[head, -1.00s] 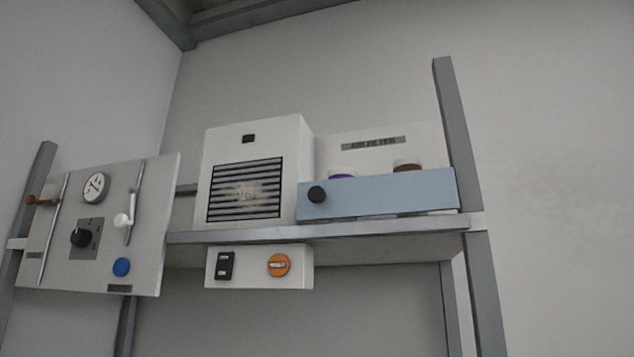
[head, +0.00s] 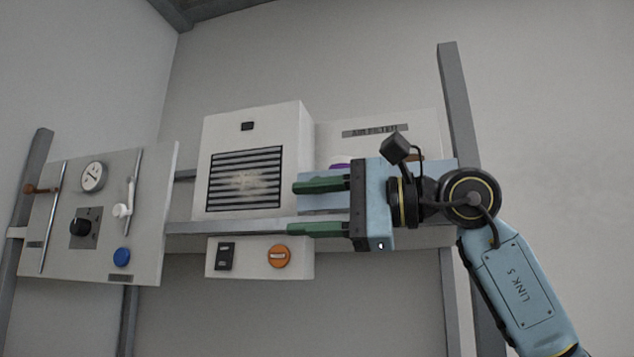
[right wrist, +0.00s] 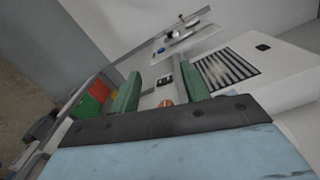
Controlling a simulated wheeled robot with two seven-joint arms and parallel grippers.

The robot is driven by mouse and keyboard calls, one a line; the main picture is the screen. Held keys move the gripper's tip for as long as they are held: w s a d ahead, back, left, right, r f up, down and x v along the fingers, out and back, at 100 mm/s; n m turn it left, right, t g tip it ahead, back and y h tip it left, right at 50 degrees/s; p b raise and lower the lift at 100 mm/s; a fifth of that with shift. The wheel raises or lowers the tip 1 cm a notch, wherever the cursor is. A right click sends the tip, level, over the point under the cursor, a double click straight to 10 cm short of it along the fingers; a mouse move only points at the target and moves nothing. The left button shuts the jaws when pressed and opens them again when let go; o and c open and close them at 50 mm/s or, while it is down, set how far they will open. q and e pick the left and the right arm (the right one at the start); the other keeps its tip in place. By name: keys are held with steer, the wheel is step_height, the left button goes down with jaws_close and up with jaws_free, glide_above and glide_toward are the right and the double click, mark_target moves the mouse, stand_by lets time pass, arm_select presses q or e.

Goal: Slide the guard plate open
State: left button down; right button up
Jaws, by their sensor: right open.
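The guard plate (head: 326,205) is a light blue panel on the shelf, in front of the air filter unit. In the head view my right gripper (head: 294,208) is in front of its left part, with green fingers pointing left, one above the other. The gripper is open, with nothing between the fingers. The upper finger hides the plate's black knob, and the gripper body hides much of the plate. I cannot tell whether it touches the plate. In the right wrist view the gripper (right wrist: 160,84) is also open and the plate cannot be made out. My left gripper is out of view.
A white box with a vent (head: 246,181) stands left of the plate. Under the shelf edge (head: 225,227) is a switch box with an orange knob (head: 279,256). A control panel (head: 146,255) hangs at the left. A grey post (head: 455,110) stands at the right.

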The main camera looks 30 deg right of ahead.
mark_target(390, 168)
steer(key=s+d+r+m+t+h, duration=0.1)
steer(key=s+d+r+t+h, duration=0.4)
steer(key=d, duration=0.4)
steer(key=shift+g+h, duration=0.6)
steer(key=shift+g, duration=0.1)
steer(key=p+x, duration=0.3)
steer(key=x, duration=0.9)
steer(key=shift+w+r, duration=0.15)
steer(key=shift+r, duration=0.05)
jaws_close()
